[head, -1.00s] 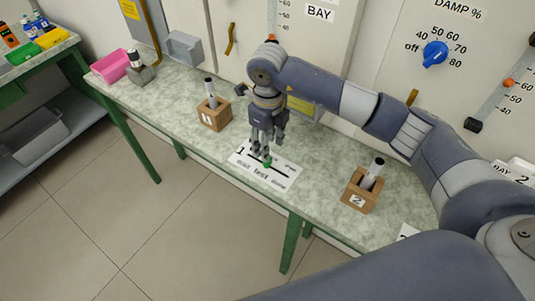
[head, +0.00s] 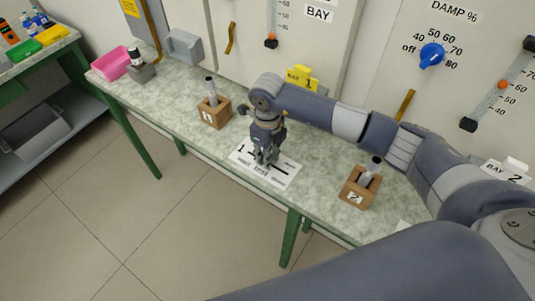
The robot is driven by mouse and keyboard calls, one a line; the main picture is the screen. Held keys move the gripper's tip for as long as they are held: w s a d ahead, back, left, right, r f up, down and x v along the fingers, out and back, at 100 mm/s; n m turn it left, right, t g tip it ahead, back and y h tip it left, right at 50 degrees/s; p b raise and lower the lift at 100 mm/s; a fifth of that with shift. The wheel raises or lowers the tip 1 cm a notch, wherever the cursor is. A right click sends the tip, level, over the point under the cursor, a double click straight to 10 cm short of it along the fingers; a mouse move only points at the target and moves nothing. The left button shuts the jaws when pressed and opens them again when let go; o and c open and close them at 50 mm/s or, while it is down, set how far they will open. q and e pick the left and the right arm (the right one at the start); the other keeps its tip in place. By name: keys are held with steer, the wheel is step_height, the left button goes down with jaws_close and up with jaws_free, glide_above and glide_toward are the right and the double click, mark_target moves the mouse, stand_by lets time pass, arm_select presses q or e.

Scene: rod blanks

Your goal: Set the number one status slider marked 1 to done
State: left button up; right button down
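The white status slider card marked 1 (head: 284,181) lies flat near the front edge of the bench. It has a dark track and the printed words wait, test and done, the last two hard to read. My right gripper (head: 266,161) points down over the middle of the card, with its fingertips at the track. The slider's knob is hidden behind the fingers, so its position cannot be read. I cannot tell whether the fingers are open or shut on it. My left gripper is not in view.
A wooden block marked 1 with a rod (head: 215,112) stands left of the card, and a block marked 2 with a rod (head: 359,190) stands to its right. A pink bin (head: 110,63) is at the far left. Cabinet panels with a blue dial (head: 431,55) rise behind.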

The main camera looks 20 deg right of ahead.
mark_target(287, 174)
steer(key=shift+s+d, duration=1)
steer(key=shift+s, duration=0.25)
steer(key=shift+s+d, duration=1)
steer(key=shift+s, duration=0.25)
steer(key=c, duration=1.7)
jaws_free()
steer(key=o, duration=0.3)
steer(key=shift+o, duration=0.2)
steer(key=shift+s, duration=0.1)
